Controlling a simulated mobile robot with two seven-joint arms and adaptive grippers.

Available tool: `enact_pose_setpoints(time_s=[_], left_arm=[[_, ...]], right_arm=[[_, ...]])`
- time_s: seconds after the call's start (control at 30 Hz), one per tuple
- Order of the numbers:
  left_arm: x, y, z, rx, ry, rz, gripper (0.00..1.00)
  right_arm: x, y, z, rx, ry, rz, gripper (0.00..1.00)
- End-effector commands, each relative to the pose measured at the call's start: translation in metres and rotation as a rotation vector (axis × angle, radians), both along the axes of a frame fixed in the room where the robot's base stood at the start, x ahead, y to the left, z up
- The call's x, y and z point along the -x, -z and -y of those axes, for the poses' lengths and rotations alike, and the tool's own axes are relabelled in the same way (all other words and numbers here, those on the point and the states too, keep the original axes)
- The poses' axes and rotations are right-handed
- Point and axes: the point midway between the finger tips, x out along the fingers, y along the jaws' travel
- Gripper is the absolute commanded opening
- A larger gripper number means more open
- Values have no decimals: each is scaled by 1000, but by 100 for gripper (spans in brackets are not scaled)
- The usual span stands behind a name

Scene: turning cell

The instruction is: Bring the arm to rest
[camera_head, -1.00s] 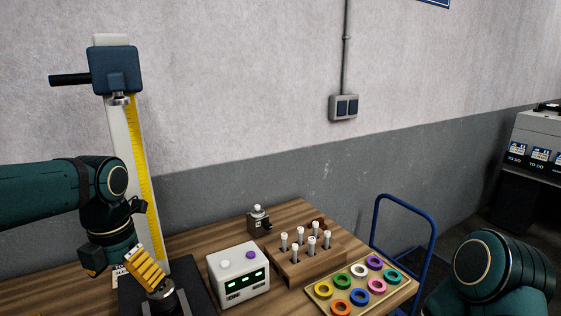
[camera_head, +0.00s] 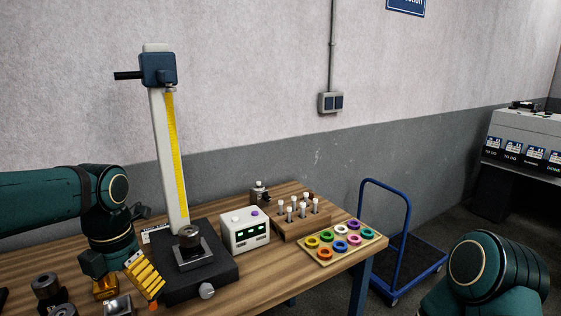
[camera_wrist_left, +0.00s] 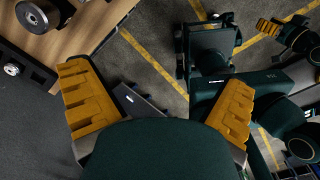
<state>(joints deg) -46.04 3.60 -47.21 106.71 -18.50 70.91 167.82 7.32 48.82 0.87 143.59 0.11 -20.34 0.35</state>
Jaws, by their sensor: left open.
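My left arm comes in from the left in the head view. Its yellow-fingered left gripper (camera_head: 146,277) hangs beside the front left of the height gauge's dark base (camera_head: 215,275). In the left wrist view the two yellow fingers of the left gripper (camera_wrist_left: 160,108) are spread wide with nothing between them, over the table edge and the floor. A dark metal part (camera_head: 190,237) sits on the gauge base, apart from the gripper. My right arm shows at the lower right, but its gripper is out of the head view.
A white display box (camera_head: 245,232), a wooden block with pegs (camera_head: 300,222) and a tray of coloured rings (camera_head: 364,251) stand on the wooden table (camera_head: 240,301). Several metal parts lie near the gripper at the front left. A blue trolley (camera_head: 408,235) stands right of the table.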

Motion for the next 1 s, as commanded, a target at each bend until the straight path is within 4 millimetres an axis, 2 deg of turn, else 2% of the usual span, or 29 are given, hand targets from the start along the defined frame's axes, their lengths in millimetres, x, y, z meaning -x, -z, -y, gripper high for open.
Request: enact_pose_setpoints(time_s=[0.03, 0.27, 0.5, 0.77, 1.0], left_arm=[[-4, 14, 7, -8, 85, -3, 100], [-24, 79, 39, -14, 538, 35, 100], [-29, 169, 73, 0, 1090, 80, 100], [-6, 265, 105, 26, 1652, 165, 100], [35, 335, 135, 23, 2119, 294, 100]], right_arm=[[-1, 0, 0, -1, 0, 2, 47], [-1, 0, 0, 0, 0, 2, 47], [-1, 0, 0, 0, 0, 2, 47], [-1, 0, 0, 0, 0, 2, 47], [-1, 0, 0, 0, 0, 2, 47]])
